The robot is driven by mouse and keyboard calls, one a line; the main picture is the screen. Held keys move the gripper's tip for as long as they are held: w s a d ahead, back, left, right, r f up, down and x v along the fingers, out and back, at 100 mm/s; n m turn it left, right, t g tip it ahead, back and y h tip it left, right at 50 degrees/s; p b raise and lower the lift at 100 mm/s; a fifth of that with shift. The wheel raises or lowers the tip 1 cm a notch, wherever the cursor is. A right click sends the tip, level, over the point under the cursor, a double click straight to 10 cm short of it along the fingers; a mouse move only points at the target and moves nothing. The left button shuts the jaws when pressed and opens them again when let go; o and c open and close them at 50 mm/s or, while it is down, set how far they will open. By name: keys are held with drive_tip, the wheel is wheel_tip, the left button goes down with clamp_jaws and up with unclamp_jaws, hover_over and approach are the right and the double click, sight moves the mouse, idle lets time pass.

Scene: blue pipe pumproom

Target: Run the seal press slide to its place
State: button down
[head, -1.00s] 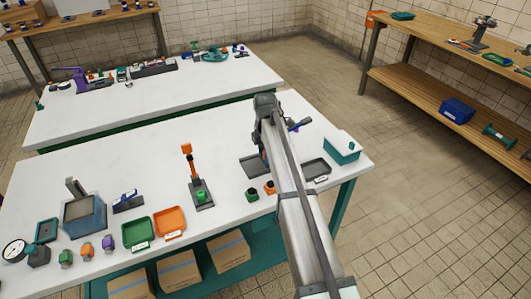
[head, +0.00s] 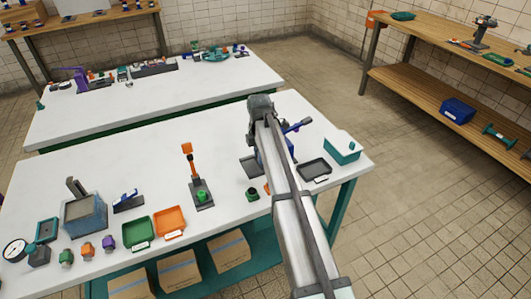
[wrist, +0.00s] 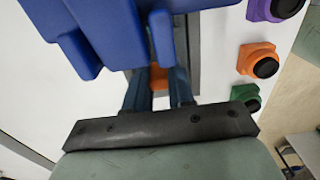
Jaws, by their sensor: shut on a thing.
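The seal press stands at the right of the near bench, mostly behind my arm in the head view. Its grey base (head: 250,166) shows left of my arm, and a blue lever (head: 299,125) to the right. In the wrist view the press's blue body (wrist: 100,28) fills the upper part, beside a grey channel (wrist: 193,60). My gripper (wrist: 159,80) is low in front of the body, its two fingers shut on a small orange part, seemingly the slide's grip. The fingertips and most of the slide are hidden, so I cannot tell how far along the slide is.
Purple (wrist: 272,8), orange (wrist: 257,62) and green (wrist: 246,94) fittings stand close to the right of my gripper. A dark tray (head: 314,169) and a teal box (head: 342,149) are right of my arm. An orange-topped stand (head: 200,193) is to the left.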

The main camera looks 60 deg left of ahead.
drive_tip(key=s, duration=0.7)
drive_tip(key=shift+s, duration=0.4)
drive_tip(key=c, duration=1.1)
unclamp_jaws()
drive_tip(key=shift+s, duration=0.1)
drive_tip(key=shift+o, duration=0.7)
drive_tip(key=shift+r, duration=0.2)
wheel_tip(320, 180, up, 14)
drive_tip(key=shift+f, duration=0.25)
